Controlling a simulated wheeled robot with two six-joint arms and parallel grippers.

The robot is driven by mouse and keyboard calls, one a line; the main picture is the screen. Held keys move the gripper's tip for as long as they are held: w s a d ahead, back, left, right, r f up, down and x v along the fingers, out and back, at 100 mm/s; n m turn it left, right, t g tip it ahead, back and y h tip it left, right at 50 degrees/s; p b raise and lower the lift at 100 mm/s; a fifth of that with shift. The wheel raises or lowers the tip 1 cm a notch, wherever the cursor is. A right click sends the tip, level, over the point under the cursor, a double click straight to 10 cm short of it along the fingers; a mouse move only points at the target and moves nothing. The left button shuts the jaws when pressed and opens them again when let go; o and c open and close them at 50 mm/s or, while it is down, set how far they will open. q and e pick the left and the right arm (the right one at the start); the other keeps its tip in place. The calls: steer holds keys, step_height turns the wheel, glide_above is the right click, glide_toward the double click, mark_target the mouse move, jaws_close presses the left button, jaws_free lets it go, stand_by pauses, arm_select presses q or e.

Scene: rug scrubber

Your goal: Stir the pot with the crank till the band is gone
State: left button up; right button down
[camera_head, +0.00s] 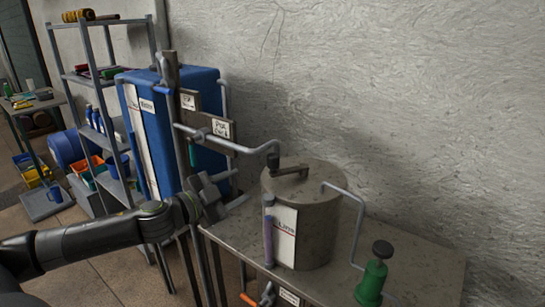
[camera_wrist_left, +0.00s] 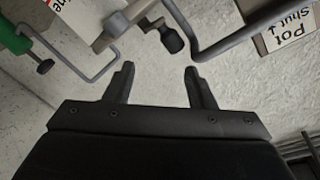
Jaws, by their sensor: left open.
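The grey pot (camera_head: 322,225) stands on a metal bench against the wall, with a white label on its front. A purple upright strip (camera_head: 268,241) runs beside the label; I cannot tell whether this is the band. A dark bar (camera_head: 291,172) lies across the pot's top; whether it is the crank is unclear. My left gripper (camera_head: 217,194) is open and empty, left of the pot and apart from it. In the left wrist view its two fingers (camera_wrist_left: 162,84) show with nothing between them. My right gripper is not in view.
A bent grey pipe (camera_head: 240,148) reaches from a post toward the pot's top, by a "Pot Shut" sign (camera_wrist_left: 290,27). A green pump (camera_head: 372,282) with a bent rod stands at the bench's right. An orange-handled part (camera_head: 249,299) is low in front. A blue tank and shelves stand left.

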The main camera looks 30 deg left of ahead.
arm_select(q)
steer(key=n, duration=0.3)
steer(key=n+t+y+b, duration=0.1)
steer(key=n+b, duration=0.5)
steer(key=n, duration=0.1)
glide_toward(269, 161)
steer(key=shift+w, duration=1.9)
steer(key=shift+w+d+p, duration=0.25)
steer(key=shift+w, duration=1.05)
steer(key=shift+w+d+p, duration=0.25)
steer(key=shift+w+d, duration=0.05)
steer(key=shift+w, duration=0.95)
steer(key=shift+w+d+p, duration=0.25)
steer(key=shift+w, duration=1.05)
